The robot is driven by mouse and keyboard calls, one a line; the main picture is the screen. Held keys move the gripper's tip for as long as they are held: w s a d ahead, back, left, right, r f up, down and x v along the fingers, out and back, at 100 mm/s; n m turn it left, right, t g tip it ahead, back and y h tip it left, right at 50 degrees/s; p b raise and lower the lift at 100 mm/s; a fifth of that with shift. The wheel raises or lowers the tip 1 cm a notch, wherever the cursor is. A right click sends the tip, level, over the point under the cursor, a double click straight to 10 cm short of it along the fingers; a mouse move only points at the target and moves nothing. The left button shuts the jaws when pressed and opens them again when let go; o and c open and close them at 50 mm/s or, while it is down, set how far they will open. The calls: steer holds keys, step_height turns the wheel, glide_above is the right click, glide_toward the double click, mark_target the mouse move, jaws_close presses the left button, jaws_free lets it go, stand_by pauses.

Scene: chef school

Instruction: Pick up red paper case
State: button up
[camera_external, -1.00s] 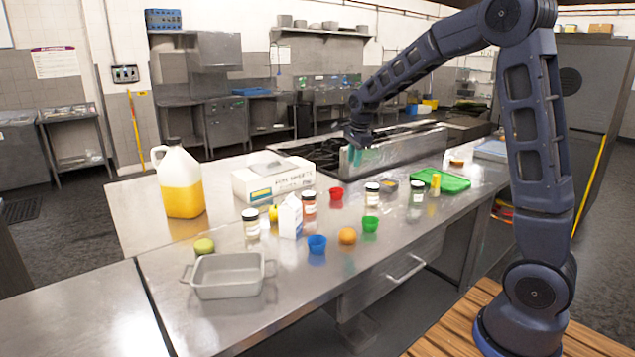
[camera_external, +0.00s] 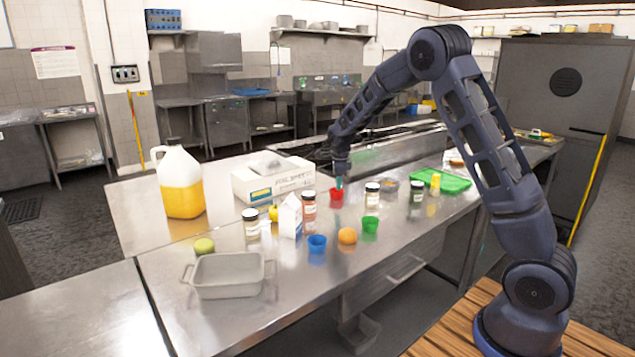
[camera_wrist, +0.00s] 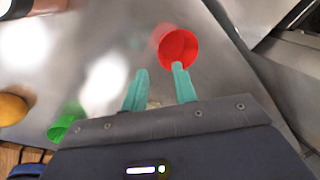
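My gripper (camera_external: 340,182) is right above the red case in the external view. In the wrist view my gripper (camera_wrist: 160,82) shows two teal fingers spread apart with nothing between them. The right finger overlaps the lower rim of the case; whether it touches or reaches inside I cannot tell.
A green cup (camera_external: 370,224), a blue cup (camera_external: 317,244), an orange (camera_external: 347,236) and a jar (camera_external: 372,195) stand nearby. A milk carton (camera_external: 290,214) and a white box (camera_external: 270,182) are to the left. A green tray (camera_external: 452,183) lies to the right.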

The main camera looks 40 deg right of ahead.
mark_target(337, 194)
steer(key=shift+w+d+f, duration=0.1)
steer(key=shift+w+f, duration=0.1)
steer(key=shift+f, duration=0.8)
steer(key=shift+w+d+f, duration=0.1)
steer(key=shift+w+f, duration=0.15)
steer(key=shift+f, duration=0.8)
steer(key=shift+w+d+f, duration=0.1)
steer(key=shift+w+f, duration=0.1)
steer(key=shift+f, duration=0.8)
jaws_close()
